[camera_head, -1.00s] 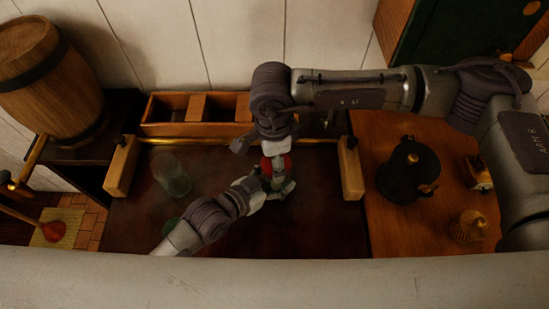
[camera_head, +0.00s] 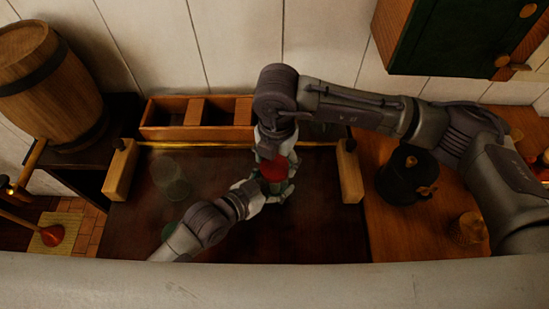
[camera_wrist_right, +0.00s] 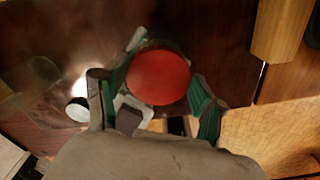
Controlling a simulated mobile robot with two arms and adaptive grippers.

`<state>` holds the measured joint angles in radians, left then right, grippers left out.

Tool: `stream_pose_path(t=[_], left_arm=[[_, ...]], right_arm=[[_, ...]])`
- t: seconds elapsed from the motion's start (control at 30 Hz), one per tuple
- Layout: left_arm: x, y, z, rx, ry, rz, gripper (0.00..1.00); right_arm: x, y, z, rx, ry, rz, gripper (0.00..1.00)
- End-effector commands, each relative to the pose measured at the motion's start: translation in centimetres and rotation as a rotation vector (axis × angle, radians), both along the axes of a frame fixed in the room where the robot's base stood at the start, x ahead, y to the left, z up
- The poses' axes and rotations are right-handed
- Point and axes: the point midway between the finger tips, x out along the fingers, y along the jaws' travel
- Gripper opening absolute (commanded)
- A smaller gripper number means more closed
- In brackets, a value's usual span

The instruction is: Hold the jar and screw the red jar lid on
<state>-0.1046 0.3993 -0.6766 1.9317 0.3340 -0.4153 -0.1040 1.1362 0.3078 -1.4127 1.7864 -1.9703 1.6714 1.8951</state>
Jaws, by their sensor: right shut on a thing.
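The red jar lid (camera_head: 273,168) is a round red disc at the middle of the dark worktop. It also shows from above in the right wrist view (camera_wrist_right: 158,77). My right gripper (camera_head: 271,158) reaches down over it from the back, its fingers on either side of the lid, and is shut on it. My left gripper (camera_head: 268,192) comes in from the lower left, with its fingers around the jar beneath the lid. The jar is mostly hidden by the lid and the fingers, so I cannot tell how the lid sits on its rim.
Another clear glass vessel (camera_head: 172,180) stands left on the worktop (camera_head: 290,230). A wooden divided box (camera_head: 198,133) lies behind it. A dark pot (camera_head: 405,176) and a small woven-looking item (camera_head: 467,229) stand right, under my right arm. A barrel (camera_head: 48,85) is at the far left.

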Motion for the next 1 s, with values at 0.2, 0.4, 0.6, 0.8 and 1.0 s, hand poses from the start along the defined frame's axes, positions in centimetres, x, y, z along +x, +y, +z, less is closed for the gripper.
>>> stream_pose_path(t=[0.2, 0.4, 0.6, 0.8, 1.0], left_arm=[[-0.02, 0.02, -0.07, 0.001, 0.001, 0.0, 0.0], [-0.03, 0.03, -0.08, 0.001, 0.001, 0.0, 0.0], [-0.04, 0.02, -0.08, 0.002, 0.002, 0.0, 0.0], [-0.04, 0.03, -0.09, 0.002, 0.002, 0.0, 0.0], [-0.04, 0.03, -0.09, 0.002, 0.002, 0.0, 0.0]], right_arm=[[-0.23, -0.15, 0.0, 0.002, 0.002, -0.5, 0.53], [-0.47, -0.23, 0.0, 0.002, 0.001, -0.914, 0.53], [-0.51, -0.3, 0.02, 0.0, 0.0, -1.104, 0.53], [-0.49, -0.31, 0.03, 0.001, -0.001, -1.117, 0.53], [-0.49, -0.31, 0.02, 0.001, -0.001, -1.115, 0.86]])
